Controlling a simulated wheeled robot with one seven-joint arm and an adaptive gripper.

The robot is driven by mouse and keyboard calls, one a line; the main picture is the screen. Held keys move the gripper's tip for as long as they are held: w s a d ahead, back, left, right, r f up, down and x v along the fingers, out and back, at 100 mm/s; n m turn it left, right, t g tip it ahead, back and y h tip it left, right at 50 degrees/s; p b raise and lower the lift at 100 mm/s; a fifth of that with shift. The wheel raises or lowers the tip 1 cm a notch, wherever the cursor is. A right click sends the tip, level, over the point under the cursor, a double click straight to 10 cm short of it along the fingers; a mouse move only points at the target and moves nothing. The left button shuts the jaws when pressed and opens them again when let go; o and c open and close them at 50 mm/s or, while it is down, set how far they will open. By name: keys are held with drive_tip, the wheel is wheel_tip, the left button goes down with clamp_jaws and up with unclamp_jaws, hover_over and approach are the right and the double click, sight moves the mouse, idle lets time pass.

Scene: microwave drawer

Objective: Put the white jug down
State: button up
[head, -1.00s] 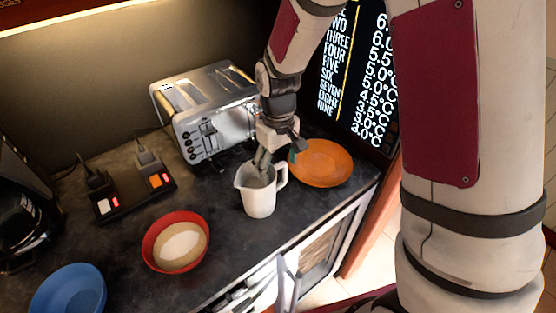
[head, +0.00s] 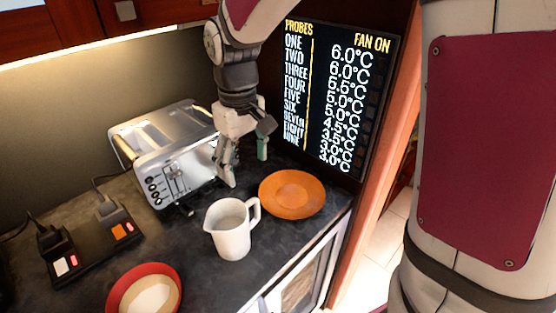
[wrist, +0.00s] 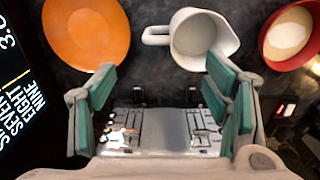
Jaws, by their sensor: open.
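The white jug (head: 231,232) stands upright on the dark counter, its handle toward the orange plate. It also shows in the wrist view (wrist: 200,38), beyond the fingertips, with its open mouth in sight. My gripper (head: 246,168) is open and empty, behind and above the jug, close to the toaster. In the wrist view its two green-padded fingers (wrist: 160,80) are spread apart with nothing between them. The jug and the fingers are apart.
An orange plate (head: 292,194) lies right of the jug. A silver toaster (head: 168,160) stands behind it to the left. A red bowl (head: 145,291) is at the front left, near a power strip (head: 90,250). A temperature display (head: 338,95) is on the right wall.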

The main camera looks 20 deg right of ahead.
drive_tip(key=s+d+r+m+t, duration=0.2)
drive_tip(key=s+r, duration=0.3)
drive_tip(key=s, duration=0.4)
drive_tip(key=s+d+r+m+t, duration=0.2)
drive_tip(key=s+d+r+t, duration=0.1)
drive_tip(key=s, duration=0.6)
wheel_tip(320, 180, up, 3)
drive_tip(key=shift+s+d+f+m, duration=0.1)
drive_tip(key=shift+s+d+m, duration=0.2)
drive_tip(key=shift+d, duration=0.3)
